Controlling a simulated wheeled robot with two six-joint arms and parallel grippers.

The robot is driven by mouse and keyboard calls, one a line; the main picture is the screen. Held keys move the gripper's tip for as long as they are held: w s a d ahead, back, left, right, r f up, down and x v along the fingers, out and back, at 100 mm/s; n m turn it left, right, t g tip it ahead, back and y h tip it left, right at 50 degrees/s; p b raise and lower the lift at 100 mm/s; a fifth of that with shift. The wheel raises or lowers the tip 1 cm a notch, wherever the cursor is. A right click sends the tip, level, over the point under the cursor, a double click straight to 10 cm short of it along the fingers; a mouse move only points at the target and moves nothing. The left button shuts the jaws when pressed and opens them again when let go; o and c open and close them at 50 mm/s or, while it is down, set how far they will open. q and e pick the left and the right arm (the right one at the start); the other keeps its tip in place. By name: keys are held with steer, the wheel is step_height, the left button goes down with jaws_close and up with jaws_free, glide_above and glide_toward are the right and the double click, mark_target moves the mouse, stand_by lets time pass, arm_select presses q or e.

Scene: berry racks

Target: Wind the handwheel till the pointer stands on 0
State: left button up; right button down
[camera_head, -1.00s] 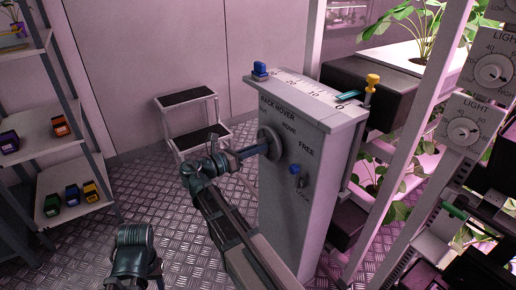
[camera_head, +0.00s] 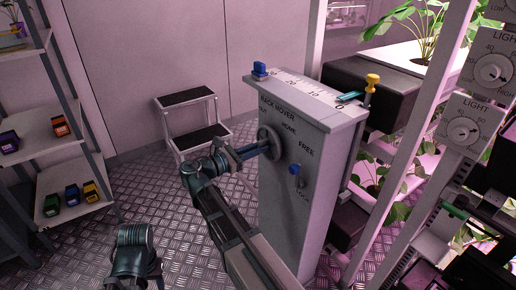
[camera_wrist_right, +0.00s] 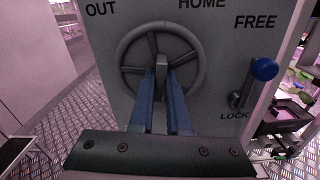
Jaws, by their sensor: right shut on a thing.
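The grey spoked handwheel (camera_head: 276,139) is on the front of the grey rack mover cabinet (camera_head: 289,205). It also shows in the right wrist view (camera_wrist_right: 202,48). My right gripper (camera_head: 266,148) reaches it from the left; in the wrist view its two blue fingers (camera_wrist_right: 160,72) are shut on the wheel's grey grip, below the hub. The teal pointer (camera_head: 350,96) is on the scale (camera_head: 300,83) on top of the cabinet, near its right end; whether it is exactly on 0 is too small to tell. My left gripper's fingers are out of view.
A lever with a blue knob (camera_wrist_right: 264,69) is right of the wheel, between FREE and LOCK, knob up. A step stool (camera_head: 190,120) is behind, plant racks at right.

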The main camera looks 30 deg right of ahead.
steer(key=shift+s+f+m, duration=0.1)
steer(key=shift+m, duration=7.9)
steer(key=c, duration=0.9)
jaws_free()
steer(key=shift+a, duration=0.15)
steer(key=a, duration=0.9)
steer(key=s+a, duration=0.1)
steer(key=a, duration=0.3)
steer(key=shift+a, duration=0.3)
